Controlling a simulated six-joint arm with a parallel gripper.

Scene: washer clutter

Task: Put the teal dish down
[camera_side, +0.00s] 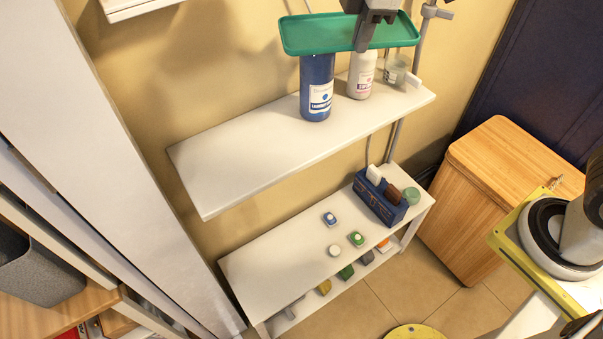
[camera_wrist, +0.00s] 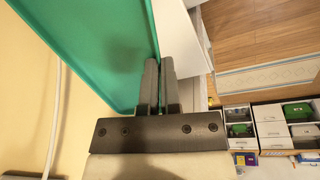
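The teal dish (camera_side: 305,35), a flat rectangular tray with a raised rim, is held up above the right part of the upper white shelf (camera_side: 235,160). My gripper (camera_side: 363,40) is at the dish's near edge in the side view. In the wrist view the dish (camera_wrist: 95,45) fills the upper left, and my gripper's two fingers (camera_wrist: 160,88) are closed on its rim. The dish hides the top of a blue bottle (camera_side: 316,72). I cannot tell whether the dish touches the bottle.
A white bottle (camera_side: 361,76) and a clear jar (camera_side: 396,68) stand right of the blue bottle. The upper shelf's left and middle are clear. The lower shelf (camera_side: 270,262) holds a blue caddy (camera_side: 378,205) and several small items. A wooden cabinet (camera_side: 500,185) stands at right.

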